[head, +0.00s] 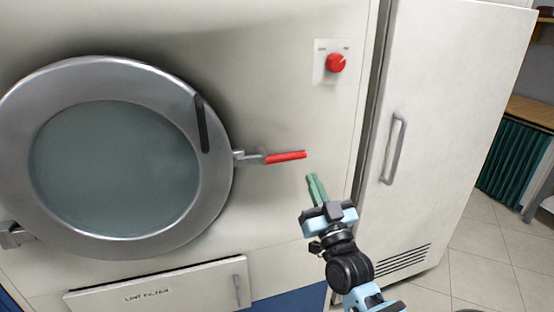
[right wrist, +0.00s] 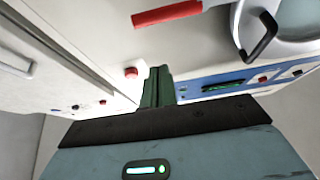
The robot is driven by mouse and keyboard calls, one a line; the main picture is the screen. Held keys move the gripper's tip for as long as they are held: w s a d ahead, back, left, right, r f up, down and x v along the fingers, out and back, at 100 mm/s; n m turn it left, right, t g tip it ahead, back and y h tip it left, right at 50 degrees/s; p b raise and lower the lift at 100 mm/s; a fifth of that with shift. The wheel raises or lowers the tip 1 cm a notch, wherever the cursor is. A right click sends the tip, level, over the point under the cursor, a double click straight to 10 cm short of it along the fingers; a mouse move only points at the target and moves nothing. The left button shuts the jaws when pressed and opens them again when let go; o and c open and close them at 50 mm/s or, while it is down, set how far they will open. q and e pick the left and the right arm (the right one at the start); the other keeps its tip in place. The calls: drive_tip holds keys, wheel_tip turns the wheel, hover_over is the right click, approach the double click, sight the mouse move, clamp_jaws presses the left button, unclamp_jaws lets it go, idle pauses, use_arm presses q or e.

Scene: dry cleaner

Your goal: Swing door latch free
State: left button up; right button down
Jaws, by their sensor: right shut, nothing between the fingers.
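The door latch (head: 285,156) has a red handle on a metal pivot at the right edge of the round machine door (head: 218,185). The handle points right, nearly level. In the right wrist view the red latch handle (right wrist: 167,13) shows at the top, apart from the fingers. My right gripper (head: 316,188) is shut and empty, with its green fingers just below and to the right of the handle's tip. Its green fingers also show in the right wrist view (right wrist: 158,86). The door looks closed. My left gripper is not in view.
A red knob (head: 336,63) sits on a plate above the latch. A lint filter panel (head: 160,286) is below the door. A white cabinet (head: 450,130) with a handle stands to the right. The tiled floor at the far right is clear.

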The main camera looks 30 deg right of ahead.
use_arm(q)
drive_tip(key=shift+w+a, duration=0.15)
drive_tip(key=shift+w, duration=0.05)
use_arm(e)
drive_tip(key=shift+w+r, duration=0.25)
drive_tip(key=shift+r, duration=0.35)
wheel_tip(320, 180, up, 5)
drive_tip(key=p, duration=0.1)
hover_over(298, 157)
drive_tip(key=s+a, duration=0.1)
drive_tip(key=s, duration=0.1)
drive_tip(key=shift+w+a+f, duration=0.1)
drive_tip(key=shift+w+f, duration=0.1)
drive_tip(key=shift+f, duration=0.8)
drive_tip(key=shift+w+f, duration=0.15)
drive_tip(key=shift+f, duration=0.85)
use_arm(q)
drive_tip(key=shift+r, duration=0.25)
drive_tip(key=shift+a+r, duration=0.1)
use_arm(e)
drive_tip(key=shift+f+m+h, duration=0.1)
drive_tip(key=shift+m+h, duration=0.3)
drive_tip(key=shift+m, duration=0.1)
